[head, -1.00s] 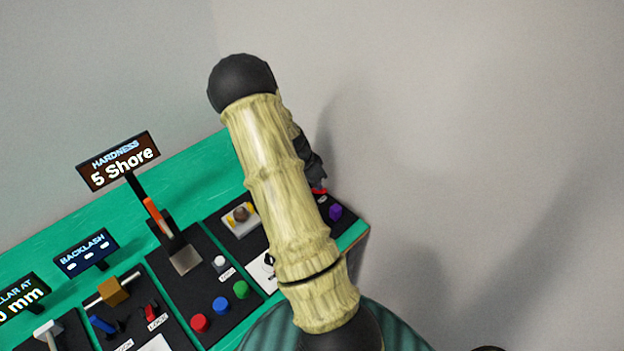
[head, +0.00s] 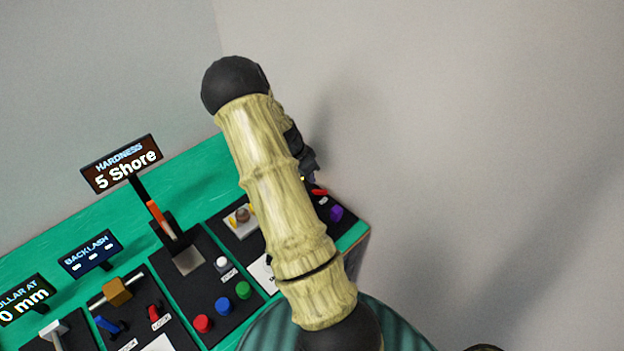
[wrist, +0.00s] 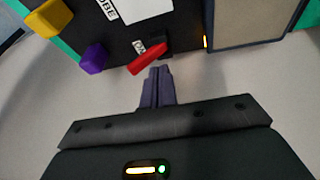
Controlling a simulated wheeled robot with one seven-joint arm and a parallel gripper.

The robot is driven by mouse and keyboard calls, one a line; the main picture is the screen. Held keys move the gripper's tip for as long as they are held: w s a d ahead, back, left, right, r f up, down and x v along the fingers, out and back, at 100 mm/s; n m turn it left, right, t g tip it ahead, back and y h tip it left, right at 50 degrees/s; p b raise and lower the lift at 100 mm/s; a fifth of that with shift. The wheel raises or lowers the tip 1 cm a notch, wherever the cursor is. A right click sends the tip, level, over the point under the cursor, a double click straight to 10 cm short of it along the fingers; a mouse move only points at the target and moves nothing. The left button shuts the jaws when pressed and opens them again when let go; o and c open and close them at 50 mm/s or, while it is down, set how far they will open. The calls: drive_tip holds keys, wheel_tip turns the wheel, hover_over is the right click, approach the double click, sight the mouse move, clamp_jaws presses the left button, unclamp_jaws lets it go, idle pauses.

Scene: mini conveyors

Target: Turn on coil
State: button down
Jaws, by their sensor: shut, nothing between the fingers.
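My gripper (wrist: 157,84) is shut and empty in the wrist view. Its fingertips are close to a red rocker or lever switch (wrist: 149,54), just below it in the picture; I cannot tell whether they touch. A small white label reading "ON" or similar lies beside the switch. No label with the word coil is readable. In the head view the red switch (head: 319,191) shows at the panel's right end, and my arm hides part of the panel; the fingertips are hard to make out there.
A purple knob (wrist: 94,58) and a yellow piece (wrist: 50,18) stand near the red switch in the wrist view. In the head view, red (head: 203,323), blue (head: 222,306) and green (head: 243,289) buttons sit left of my arm. A hardness display (head: 121,164) stands behind.

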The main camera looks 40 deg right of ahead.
drive_tip(key=b+v, duration=0.2)
drive_tip(key=v, duration=0.8)
drive_tip(key=shift+r, duration=0.4)
drive_tip(key=shift+s, duration=0.1)
drive_tip(key=s+a+r+n+t+y, duration=0.1)
drive_tip(key=s+a+n, duration=0.3)
drive_tip(key=a+n, duration=0.2)
drive_tip(key=s+a+r+n+t+y, duration=0.1)
drive_tip(key=s+a+n, duration=0.4)
drive_tip(key=a, duration=0.5)
drive_tip(key=s+a+r+n+t+y, duration=0.1)
drive_tip(key=s+a+r+n+t, duration=0.1)
drive_tip(key=a+n, duration=0.5)
drive_tip(key=s+a+r, duration=0.1)
drive_tip(key=s+a, duration=0.1)
drive_tip(key=shift+s+y, duration=0.35)
drive_tip(key=shift+y, duration=0.05)
